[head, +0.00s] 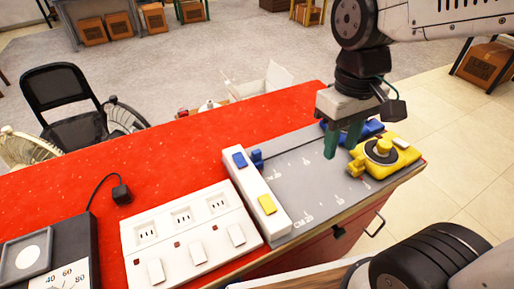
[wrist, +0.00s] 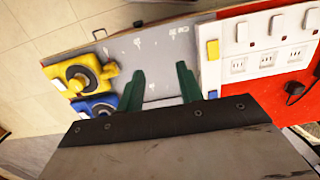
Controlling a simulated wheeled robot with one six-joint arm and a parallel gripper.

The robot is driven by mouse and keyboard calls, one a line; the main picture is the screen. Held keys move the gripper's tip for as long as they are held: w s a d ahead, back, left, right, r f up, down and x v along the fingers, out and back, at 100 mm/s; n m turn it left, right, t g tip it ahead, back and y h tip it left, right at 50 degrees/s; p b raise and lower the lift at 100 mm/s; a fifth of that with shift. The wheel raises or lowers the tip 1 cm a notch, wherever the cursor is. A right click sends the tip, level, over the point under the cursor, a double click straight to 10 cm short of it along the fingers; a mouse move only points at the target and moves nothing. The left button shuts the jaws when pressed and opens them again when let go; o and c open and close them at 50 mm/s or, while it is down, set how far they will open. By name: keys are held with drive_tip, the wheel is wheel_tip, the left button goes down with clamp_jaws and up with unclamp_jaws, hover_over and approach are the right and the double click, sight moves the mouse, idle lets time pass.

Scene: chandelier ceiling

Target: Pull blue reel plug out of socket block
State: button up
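The white socket block (head: 254,192) lies along the left edge of the grey mat, with a blue and a yellow patch on top. The blue plug (head: 257,158) sits against its right side near the far end; how deep it goes in, I cannot tell. The blue reel (head: 372,128) is partly hidden behind my gripper (head: 343,144); it shows in the wrist view (wrist: 100,104). My gripper's green fingers point down, apart and empty, over the mat right of the block. In the wrist view, bare mat shows between the fingers (wrist: 160,86), and the block (wrist: 209,68) is to their right.
A yellow reel (head: 383,155) stands at the mat's right. A white panel of sockets and switches (head: 190,235) lies left of the block. A black plug (head: 121,193) and a dark scale-like box (head: 45,262) are farther left on the red tabletop (head: 160,150). The mat's middle (head: 310,185) is clear.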

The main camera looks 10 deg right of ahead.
drive_tip(key=w+a+f+n, duration=0.8)
drive_tip(key=w+a+n, duration=0.2)
drive_tip(key=w+n, duration=0.15)
drive_tip(key=n, duration=0.5)
hover_over(257, 151)
drive_tip(key=shift+s+f+t, duration=0.1)
drive_tip(key=shift+f+t, duration=0.1)
drive_tip(key=shift+t, duration=0.1)
drive_tip(key=shift+a+n, duration=0.1)
drive_tip(key=shift+n, duration=0.75)
drive_tip(key=shift+f, duration=0.3)
wheel_tip(257, 151, down, 7)
drive_tip(key=shift+f, duration=0.1)
drive_tip(key=shift+c, duration=0.3)
